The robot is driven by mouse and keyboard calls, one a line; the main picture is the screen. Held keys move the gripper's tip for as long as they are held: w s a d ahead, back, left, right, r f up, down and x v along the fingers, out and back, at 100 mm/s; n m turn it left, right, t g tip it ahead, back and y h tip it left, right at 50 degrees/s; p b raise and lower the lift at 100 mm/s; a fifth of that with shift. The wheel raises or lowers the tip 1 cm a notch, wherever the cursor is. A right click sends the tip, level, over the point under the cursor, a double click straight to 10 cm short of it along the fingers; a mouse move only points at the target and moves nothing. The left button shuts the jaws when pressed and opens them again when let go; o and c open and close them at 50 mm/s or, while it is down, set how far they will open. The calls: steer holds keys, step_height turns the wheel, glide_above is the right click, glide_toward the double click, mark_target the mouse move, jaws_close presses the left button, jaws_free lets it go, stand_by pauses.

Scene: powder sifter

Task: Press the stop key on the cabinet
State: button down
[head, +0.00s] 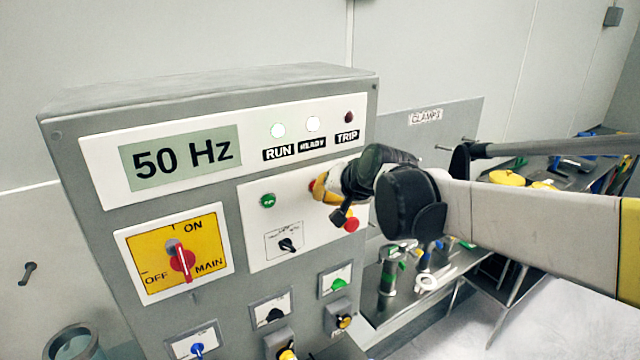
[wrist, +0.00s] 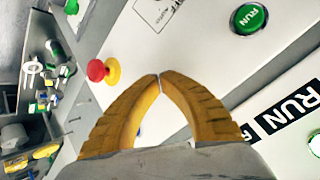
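The grey cabinet (head: 215,90) fills the left and middle of the head view. A red key (head: 312,185), apparently the stop key, peeks out beside my gripper (head: 322,188), which covers most of it. The green RUN key (head: 267,200) is to its left and shows in the wrist view (wrist: 250,18). My gripper's yellow fingers (wrist: 159,77) meet at the tips, with nothing seen between them, and point at the white key panel. In the wrist view the stop key is hidden behind the fingers. I cannot tell whether the tips touch it.
A red mushroom button on a yellow base (head: 351,223) sits just below right of my gripper; it shows in the wrist view (wrist: 97,70). The main switch (head: 181,260) is at ON. The display (head: 182,157) reads 50 Hz; RUN (head: 278,130) and READY (head: 312,123) lamps look lit.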

steer(key=shift+w+a, duration=0.2)
steer(key=shift+w, duration=0.15)
stand_by(0.5)
steer(key=shift+s, duration=0.1)
steer(key=shift+s+d, duration=0.5)
steer(key=shift+s, duration=0.1)
steer(key=s+d, duration=0.1)
steer(key=s, duration=0.1)
steer(key=s+d, duration=0.1)
steer(key=s, duration=0.1)
steer(key=shift+s+d, duration=0.1)
steer(key=shift+d, duration=0.25)
stand_by(0.6)
steer(key=s+d+f+h+b, duration=0.1)
steer(key=s+d+f+b, duration=0.4)
steer(key=f+b, duration=0.8)
steer(key=s+d+f+n+g+h+b, duration=0.1)
steer(key=s+d+f+b, duration=0.5)
steer(key=s+f+b, duration=0.6)
steer(key=s+d+f+g+h+b, duration=0.1)
steer(key=s+d+f+h+b, duration=0.2)
steer(key=f+b, duration=1.1)
steer(key=s+d+f, duration=0.2)
steer(key=s+f, duration=0.3)
steer(key=f, duration=0.5)
steer(key=shift+s+d+n, duration=0.3)
steer(key=shift+s+d, duration=0.05)
steer(key=shift+s, duration=0.05)
